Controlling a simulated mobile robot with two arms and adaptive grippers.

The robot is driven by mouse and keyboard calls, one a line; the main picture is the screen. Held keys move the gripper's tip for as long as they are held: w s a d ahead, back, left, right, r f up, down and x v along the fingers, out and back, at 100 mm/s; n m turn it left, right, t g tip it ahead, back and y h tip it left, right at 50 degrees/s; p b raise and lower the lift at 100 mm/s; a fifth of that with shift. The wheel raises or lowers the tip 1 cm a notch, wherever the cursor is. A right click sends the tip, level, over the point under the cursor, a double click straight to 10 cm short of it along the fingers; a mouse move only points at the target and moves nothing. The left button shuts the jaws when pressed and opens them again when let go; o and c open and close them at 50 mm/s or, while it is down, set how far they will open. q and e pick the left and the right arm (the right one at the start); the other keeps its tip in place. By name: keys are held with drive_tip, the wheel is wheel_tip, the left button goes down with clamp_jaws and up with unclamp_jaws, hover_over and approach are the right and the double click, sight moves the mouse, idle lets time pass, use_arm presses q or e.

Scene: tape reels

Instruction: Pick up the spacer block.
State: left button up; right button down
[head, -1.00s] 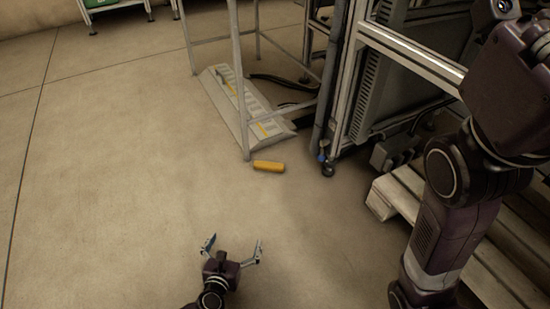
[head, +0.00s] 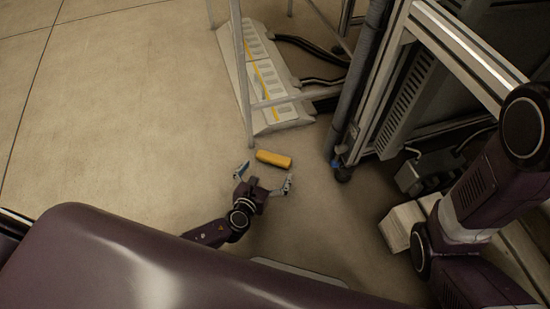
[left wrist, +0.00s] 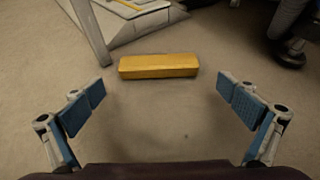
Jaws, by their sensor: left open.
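The spacer block, a yellow-orange oblong bar (head: 273,159), lies on the floor near the foot of a metal frame leg. It also shows in the left wrist view (left wrist: 159,66), lying crosswise just beyond my fingers. My left gripper (head: 264,174) is open and empty, low over the floor, on the near side of the block. In the left wrist view its two blue-padded fingers (left wrist: 160,101) stand wide apart, with bare floor between them. The block is apart from both fingers. My right arm is at the right of the head view, but its gripper is out of view.
A grey slotted cable ramp (head: 262,80) lies behind the block, beside a metal frame leg (head: 241,70). A machine frame with a caster (head: 343,174) stands to the right. A wooden pallet (head: 398,226) lies at the lower right. The floor at left is clear.

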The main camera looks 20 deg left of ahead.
sight(272, 162)
use_arm(q)
drive_tip(key=b+x, duration=0.2)
drive_tip(key=x, duration=0.2)
drive_tip(key=shift+a, duration=0.15)
drive_tip(key=shift+w, duration=0.25)
drive_tip(key=shift+c, duration=0.3)
drive_tip(key=c, duration=1)
drive_tip(key=shift+c, duration=0.2)
drive_tip(key=shift+r, duration=0.1)
